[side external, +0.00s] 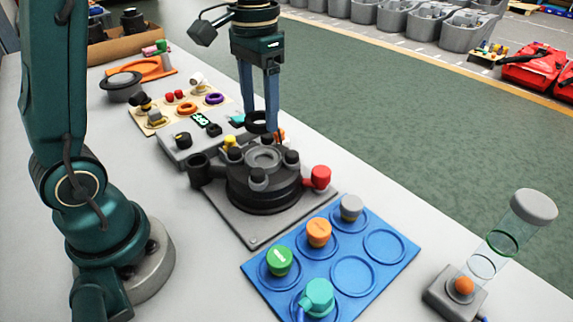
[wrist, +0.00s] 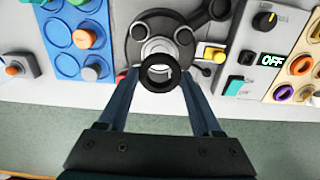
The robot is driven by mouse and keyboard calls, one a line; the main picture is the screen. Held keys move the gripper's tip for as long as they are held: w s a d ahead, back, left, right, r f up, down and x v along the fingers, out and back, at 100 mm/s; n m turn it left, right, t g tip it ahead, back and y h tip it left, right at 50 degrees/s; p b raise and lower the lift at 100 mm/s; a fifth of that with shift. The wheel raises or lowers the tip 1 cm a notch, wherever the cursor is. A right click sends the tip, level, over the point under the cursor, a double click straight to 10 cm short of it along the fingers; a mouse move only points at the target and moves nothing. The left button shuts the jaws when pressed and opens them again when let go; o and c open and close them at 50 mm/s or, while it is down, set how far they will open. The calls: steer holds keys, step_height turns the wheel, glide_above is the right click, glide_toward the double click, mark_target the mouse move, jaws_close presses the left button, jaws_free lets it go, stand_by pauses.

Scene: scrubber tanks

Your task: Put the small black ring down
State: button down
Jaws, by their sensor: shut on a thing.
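The small black ring (wrist: 147,82) is held between the fingertips of my gripper (wrist: 160,76) in the wrist view. In the side external view, the ring (side external: 257,127) hangs below the fingers of my gripper (side external: 260,115), above the bench. It looks apart from the surface below. The round dark fixture (side external: 262,200) with a grey centre ring and several knobs stands on a grey plate just in front of it. In the wrist view the fixture (wrist: 137,48) lies behind the ring, whose opening overlaps its edge. The exact height gap cannot be told.
A blue tray (side external: 352,276) with round recesses holds several coloured caps. A control box (side external: 187,152) showing "OFF" and a beige board (side external: 160,118) with rings and knobs stand behind the fixture. A clear cylinder with a grey cap (side external: 534,206) stands at right.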

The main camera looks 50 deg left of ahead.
mark_target(247, 123)
steer(key=shift+s+r, duration=0.35)
steer(key=shift+s, duration=0.25)
steer(key=shift+s+r, duration=0.35)
steer(key=shift+s, duration=0.35)
steer(key=shift+w+r+n, duration=0.25)
steer(key=shift+n, duration=0.15)
steer(key=w+d+f, duration=0.2)
steer(key=w+d, duration=0.5)
steer(key=d, duration=0.2)
steer(key=shift+m, duration=0.4)
steer(key=d+f, duration=0.3)
steer(key=d, duration=0.2)
steer(key=d+f, duration=0.3)
steer(key=d, duration=0.2)
steer(key=s+d+f, duration=0.1)
steer(key=d+f, duration=0.2)
steer(key=d, duration=0.2)
steer(key=shift+f, duration=1.95)
steer(key=shift+f, duration=0.15)
